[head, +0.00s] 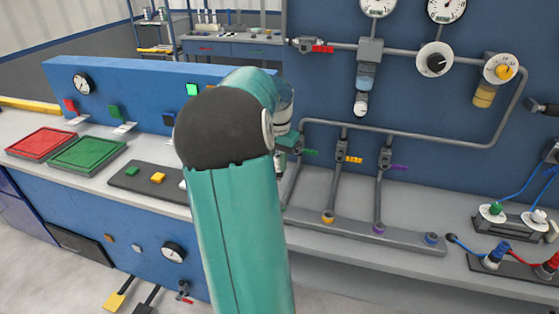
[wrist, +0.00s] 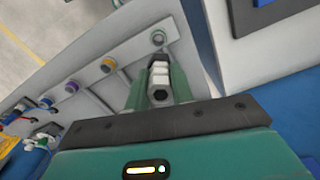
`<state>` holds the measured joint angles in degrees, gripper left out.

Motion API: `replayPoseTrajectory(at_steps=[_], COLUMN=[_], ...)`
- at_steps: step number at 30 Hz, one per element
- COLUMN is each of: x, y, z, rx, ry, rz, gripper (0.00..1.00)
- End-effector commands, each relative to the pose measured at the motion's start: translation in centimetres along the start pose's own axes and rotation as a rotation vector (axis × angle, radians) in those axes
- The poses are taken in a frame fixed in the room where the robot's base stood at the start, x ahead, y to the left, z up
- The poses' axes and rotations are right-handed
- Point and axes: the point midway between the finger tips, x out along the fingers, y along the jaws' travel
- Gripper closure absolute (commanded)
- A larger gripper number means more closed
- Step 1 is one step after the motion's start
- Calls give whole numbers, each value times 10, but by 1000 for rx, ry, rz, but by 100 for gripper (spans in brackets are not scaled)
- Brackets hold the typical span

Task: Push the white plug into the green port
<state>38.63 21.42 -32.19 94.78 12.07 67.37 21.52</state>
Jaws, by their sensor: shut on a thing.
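In the wrist view my gripper (wrist: 161,84) is shut on a white plug (wrist: 160,72) with a dark near end. The plug sits between the two teal fingers and points away from the camera. Just beyond its tip is a ring-shaped port (wrist: 158,38) on the grey rail; it looks grey-green, and the plug appears apart from it, though the gap in depth is hard to judge. In the head view my teal arm hides the plug, that port and most of my gripper.
Along the rail are an orange port (head: 328,217), a purple port (head: 379,228) and a blue port (head: 431,238). Pipes with a green valve handle (head: 310,153) and a purple handle (head: 399,167) rise behind. Cabled plugs on a base (head: 515,226) stand at the right.

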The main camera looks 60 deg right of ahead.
Motion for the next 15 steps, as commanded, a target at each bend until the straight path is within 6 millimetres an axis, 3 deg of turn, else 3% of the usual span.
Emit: replayPoseTrajectory(at_steps=[5, 15], x=[4, 43], y=[5, 5], z=[-2, -2], rx=[17, 16], ry=[-1, -1], rz=[-1, -1], gripper=[100, 100])
